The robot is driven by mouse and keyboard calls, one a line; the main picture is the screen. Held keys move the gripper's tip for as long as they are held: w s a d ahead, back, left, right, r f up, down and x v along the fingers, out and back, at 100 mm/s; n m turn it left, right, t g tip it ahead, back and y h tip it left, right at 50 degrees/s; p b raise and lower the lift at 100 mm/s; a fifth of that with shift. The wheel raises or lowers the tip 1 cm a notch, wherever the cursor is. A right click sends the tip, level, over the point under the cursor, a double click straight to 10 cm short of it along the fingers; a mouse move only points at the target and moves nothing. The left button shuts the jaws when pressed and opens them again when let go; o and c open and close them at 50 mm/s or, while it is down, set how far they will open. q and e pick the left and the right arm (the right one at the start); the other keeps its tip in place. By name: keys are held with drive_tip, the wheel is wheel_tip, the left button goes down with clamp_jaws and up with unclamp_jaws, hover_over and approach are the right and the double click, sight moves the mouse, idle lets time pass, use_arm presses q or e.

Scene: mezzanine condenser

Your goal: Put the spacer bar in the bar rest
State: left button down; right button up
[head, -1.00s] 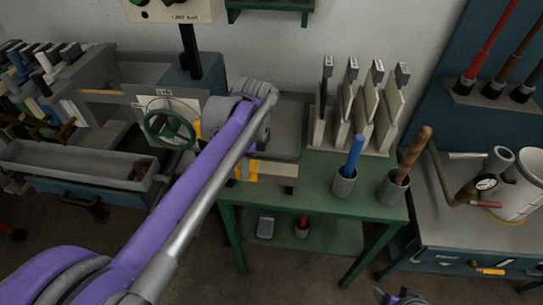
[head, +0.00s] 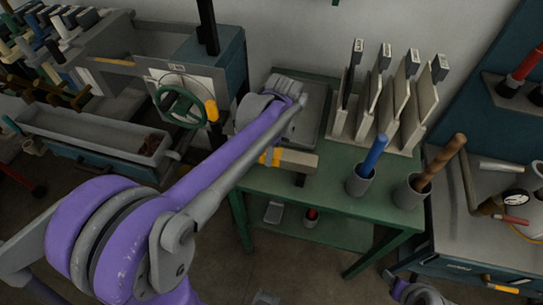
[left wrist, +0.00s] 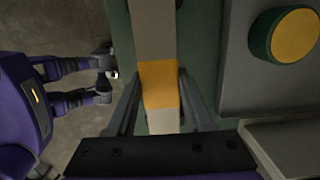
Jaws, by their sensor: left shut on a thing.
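The spacer bar (head: 299,161) is a pale beige bar with a yellow band, at the front left edge of the green bench. My left gripper is shut on its yellow band, as the left wrist view shows: the fingers (left wrist: 158,88) lie on either side of the bar (left wrist: 154,30). My own purple forearm hides part of the bar in the head view. A dark piece shows below the bar's right part; I cannot tell whether they touch. I cannot pick out the bar rest with certainty. Part of my right arm (head: 415,291) shows at the bottom edge; its jaw state is unclear.
Pale upright boards stand in a rack (head: 385,136) at the bench's back. A cup with a blue handle (head: 361,181) and one with a brown handle (head: 411,191) stand right of the bar. A green handwheel (head: 180,104) is left. A yellow knob (left wrist: 297,35) shows beside the bar.

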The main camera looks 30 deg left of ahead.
sight(276, 153)
use_arm(q)
drive_tip(key=shift+f, duration=1.2)
drive_tip(key=shift+f, duration=0.15)
drive_tip(key=shift+c, duration=1.4)
unclamp_jaws()
drive_tip(key=r, duration=0.4)
drive_tip(key=d+r, duration=0.1)
drive_tip(key=r, duration=0.6)
drive_tip(key=shift+w+d+r+p, duration=0.15)
drive_tip(key=shift+r+p, duration=0.2)
drive_tip(key=shift+p, duration=0.05)
drive_tip(key=shift+d+r, duration=0.1)
drive_tip(key=shift+r, duration=0.05)
drive_tip(key=s+d+f+n+t, duration=0.2)
drive_tip(key=s+f+n+t, duration=0.1)
drive_tip(key=s+f+n, duration=0.2)
drive_tip(key=s+d+f+n+t+h, duration=0.1)
drive_tip(key=s+d+f+n+t, duration=0.1)
drive_tip(key=s+f+n, duration=0.4)
drive_tip(key=s+d+n, duration=0.1)
drive_tip(key=s+n, duration=0.3)
drive_tip(key=s, duration=0.1)
drive_tip(key=shift+d+t, duration=0.15)
drive_tip(key=shift+t, duration=0.25)
